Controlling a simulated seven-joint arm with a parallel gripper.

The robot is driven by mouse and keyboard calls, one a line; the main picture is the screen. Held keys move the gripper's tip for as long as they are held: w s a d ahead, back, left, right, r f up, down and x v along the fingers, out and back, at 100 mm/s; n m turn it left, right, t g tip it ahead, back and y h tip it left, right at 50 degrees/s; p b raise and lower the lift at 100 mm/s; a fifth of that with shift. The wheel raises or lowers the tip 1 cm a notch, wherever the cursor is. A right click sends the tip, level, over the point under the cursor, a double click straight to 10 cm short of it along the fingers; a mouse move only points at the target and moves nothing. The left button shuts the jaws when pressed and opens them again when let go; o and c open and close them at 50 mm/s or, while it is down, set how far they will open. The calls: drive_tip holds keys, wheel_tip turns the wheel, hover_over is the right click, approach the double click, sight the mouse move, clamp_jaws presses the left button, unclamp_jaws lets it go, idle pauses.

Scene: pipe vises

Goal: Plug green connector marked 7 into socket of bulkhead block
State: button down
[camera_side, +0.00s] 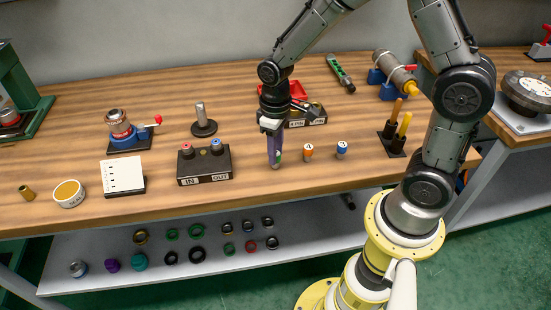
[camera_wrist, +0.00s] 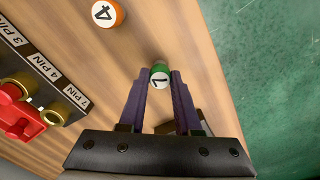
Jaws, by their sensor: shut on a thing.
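The green connector marked 7 (camera_wrist: 160,77) sits between the tips of my gripper (camera_wrist: 159,84), its numbered end facing the wrist camera. In the side view, my gripper (camera_side: 274,152) points down at the table front, left of the orange connector, and mostly hides the green one. Whether the connector touches the table is unclear. The bulkhead block (camera_side: 305,118) stands behind my gripper, partly hidden by it. In the wrist view, its labels (camera_wrist: 46,68) read 3 PIN, 4 PIN and 7 PIN. Gold socket rims (camera_wrist: 54,114) show beside a red part that covers some of the block.
The orange connector marked 4 (camera_wrist: 103,13) and a blue connector (camera_side: 342,149) stand to the right in the side view. The IN/OUT block (camera_side: 205,166) is to the left. Upright handles (camera_side: 398,133) stand farther right.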

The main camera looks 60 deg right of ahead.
drive_tip(key=shift+r, duration=2.45)
drive_tip(key=shift+s+r+m, duration=0.1)
drive_tip(key=shift+s+m, duration=0.05)
drive_tip(key=shift+m, duration=0.15)
drive_tip(key=w+d+r+m, duration=0.2)
drive_tip(key=w+d+m, duration=0.1)
drive_tip(key=w+d, duration=0.2)
drive_tip(key=w+d+r+m, duration=0.2)
drive_tip(key=w+d+m, duration=0.2)
drive_tip(key=d, duration=0.5)
drive_tip(key=shift+w+d+r, duration=0.35)
drive_tip(key=shift+w+r, duration=0.05)
drive_tip(key=shift+w, duration=0.5)
drive_tip(key=shift+f, duration=1.95)
drive_tip(key=shift+f, duration=0.15)
